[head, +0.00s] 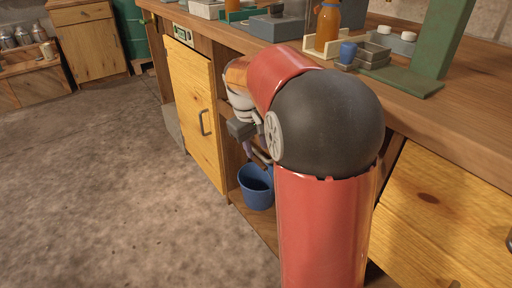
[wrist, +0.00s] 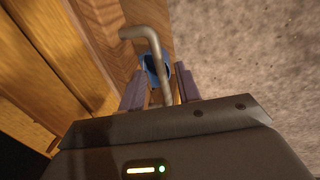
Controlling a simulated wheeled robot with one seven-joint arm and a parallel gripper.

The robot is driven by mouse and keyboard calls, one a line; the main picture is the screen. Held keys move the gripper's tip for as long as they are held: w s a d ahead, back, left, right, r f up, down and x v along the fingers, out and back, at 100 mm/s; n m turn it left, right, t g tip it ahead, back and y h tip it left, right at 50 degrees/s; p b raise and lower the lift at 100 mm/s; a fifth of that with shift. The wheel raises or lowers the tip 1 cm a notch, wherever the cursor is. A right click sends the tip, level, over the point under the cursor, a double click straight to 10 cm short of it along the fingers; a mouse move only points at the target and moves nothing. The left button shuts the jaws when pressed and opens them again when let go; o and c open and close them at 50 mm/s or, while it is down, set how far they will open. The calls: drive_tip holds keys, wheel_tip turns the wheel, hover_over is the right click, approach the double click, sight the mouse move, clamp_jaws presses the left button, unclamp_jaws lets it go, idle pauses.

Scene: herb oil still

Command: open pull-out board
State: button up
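My gripper (wrist: 159,70) has two purple fingers standing apart. A bent grey metal handle (wrist: 140,33) passes between them in the wrist view, with a gap showing on both sides. I take it for the pull-out board's handle, fixed to the wooden front at the upper left. In the head view my gripper (head: 253,152) is partly hidden behind my arm, below the worktop edge and beside the open shelf bay. The board itself is mostly hidden there by my arm, and I cannot tell how far out it stands.
A blue bucket (head: 257,187) stands in the bay below my gripper; it also shows in the wrist view (wrist: 152,66). A yellow cabinet door (head: 194,112) with a handle is left of the bay. Bottles and trays stand on the worktop (head: 462,125). The floor (head: 100,180) at left is clear.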

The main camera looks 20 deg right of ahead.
drive_tip(key=shift+f, duration=0.25)
clamp_jaws()
drive_tip(key=s+a, duration=0.2)
drive_tip(key=a, duration=0.8)
drive_tip(key=s+a+p, duration=0.1)
drive_tip(key=s+a, duration=0.1)
drive_tip(key=a, duration=0.9)
drive_tip(key=shift+a+p, duration=0.15)
drive_tip(key=shift+p, duration=0.15)
unclamp_jaws()
